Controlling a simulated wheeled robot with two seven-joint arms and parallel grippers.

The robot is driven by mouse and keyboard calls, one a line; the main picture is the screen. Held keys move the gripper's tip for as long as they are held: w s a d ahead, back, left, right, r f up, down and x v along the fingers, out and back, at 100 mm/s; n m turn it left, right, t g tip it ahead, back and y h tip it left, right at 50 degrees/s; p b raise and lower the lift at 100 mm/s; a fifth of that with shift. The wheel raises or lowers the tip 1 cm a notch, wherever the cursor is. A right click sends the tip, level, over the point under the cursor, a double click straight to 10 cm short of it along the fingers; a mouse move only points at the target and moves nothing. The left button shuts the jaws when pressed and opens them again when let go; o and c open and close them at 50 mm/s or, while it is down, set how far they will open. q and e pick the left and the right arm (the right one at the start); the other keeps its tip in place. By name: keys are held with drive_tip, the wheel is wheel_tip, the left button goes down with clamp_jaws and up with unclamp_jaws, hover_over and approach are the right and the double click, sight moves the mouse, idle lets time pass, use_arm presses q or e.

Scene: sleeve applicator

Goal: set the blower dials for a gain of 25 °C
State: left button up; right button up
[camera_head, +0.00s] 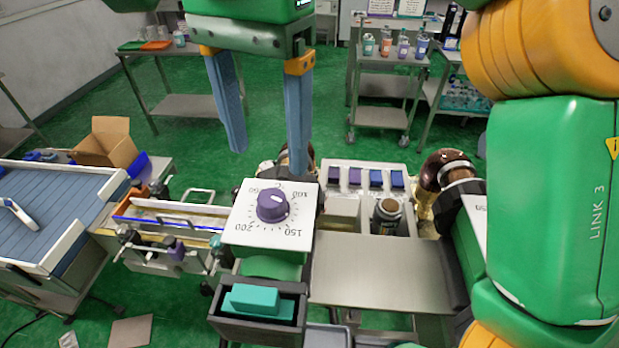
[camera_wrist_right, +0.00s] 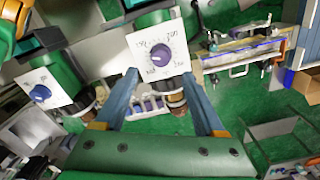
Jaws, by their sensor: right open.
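A blower dial with a purple knob (camera_head: 271,206) sits on a square white plate (camera_head: 238,232) marked 50 to 200, its numbers upside down in the head view. A light mark on the knob faces the upper right, roughly towards 100; the exact reading is unclear. The knob also shows in the right wrist view (camera_wrist_right: 160,55). A second dial with a blue knob (camera_wrist_right: 40,93) is at the left there; in the head view my right arm mostly covers its plate. My right gripper (camera_head: 268,155) is open and empty, above and beyond the purple dial. My left gripper is out of view.
A teal block (camera_head: 260,300) sits in a dark holder below the dial. A pale tray (camera_head: 340,176) holds purple and blue blocks and a dark bottle (camera_head: 386,216). A bare metal plate (camera_head: 375,275) lies to the right. A rail fixture (camera_head: 165,225) stands at left.

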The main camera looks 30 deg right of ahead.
sight(271, 197)
drive_tip(key=shift+f, duration=0.35)
wheel_tip(271, 197, down, 6)
drive_tip(key=shift+a+f, duration=0.1)
drive_tip(key=shift+f, duration=0.15)
drive_tip(key=shift+c, duration=0.3)
clamp_jaws()
